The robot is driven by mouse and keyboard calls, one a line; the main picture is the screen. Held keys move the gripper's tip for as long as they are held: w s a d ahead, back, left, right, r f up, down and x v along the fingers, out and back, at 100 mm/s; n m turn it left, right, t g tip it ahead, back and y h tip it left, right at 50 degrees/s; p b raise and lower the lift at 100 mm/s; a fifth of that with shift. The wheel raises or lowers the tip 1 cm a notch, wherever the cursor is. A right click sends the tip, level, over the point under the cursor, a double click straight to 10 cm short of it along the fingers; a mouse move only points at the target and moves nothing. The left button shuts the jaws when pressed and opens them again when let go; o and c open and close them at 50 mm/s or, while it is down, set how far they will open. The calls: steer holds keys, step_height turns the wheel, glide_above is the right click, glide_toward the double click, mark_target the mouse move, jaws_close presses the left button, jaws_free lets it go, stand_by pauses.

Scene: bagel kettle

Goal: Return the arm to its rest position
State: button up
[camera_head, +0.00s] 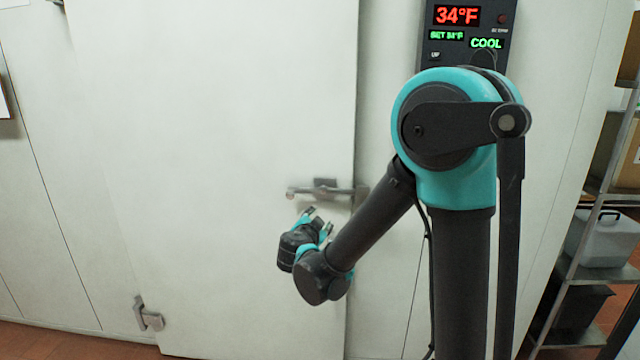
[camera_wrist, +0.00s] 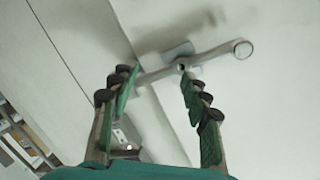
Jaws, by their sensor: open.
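My arm (camera_head: 375,215) is bent, with its teal joint high at the right and its forearm reaching down and left in the head view. My gripper (camera_head: 318,215) is near the white door (camera_head: 230,120), just below the metal door handle (camera_head: 325,190). In the wrist view my gripper (camera_wrist: 155,75) is open, with its two fingers apart and nothing between them that I can see held. The handle (camera_wrist: 215,55) lies beyond the fingertips there. I cannot tell whether a fingertip touches it. The door looks shut.
A control panel (camera_head: 465,30) reading 34°F and COOL is on the wall behind my arm. A metal shelf (camera_head: 590,270) with boxes and bins stands at the right. A hinge-like fitting (camera_head: 148,315) sits low on the door's left. Bare wall lies left of the door.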

steer(key=s+d+f+n+g+h, duration=0.15)
steer(key=s+d+f+g, duration=0.3)
steer(key=d, duration=0.55)
steer(key=s+d+f+n+g, duration=0.25)
steer(key=s+d+f, duration=0.3)
steer(key=d, duration=0.45)
steer(key=s+d+f+n+g+y, duration=0.1)
steer(key=s+f+n+g+y, duration=0.1)
steer(key=s, duration=0.6)
steer(key=s+d+f+n+g+y, duration=0.1)
steer(key=s+f+n+g+y, duration=0.1)
steer(key=s, duration=0.5)
step_height(320, 180, down, 3)
steer(key=shift+s+d+r+n, duration=0.2)
steer(key=shift+s+d+n, duration=0.15)
steer(key=shift+n, duration=0.55)
steer(key=shift+y, duration=0.25)
steer(key=shift+c, duration=0.2)
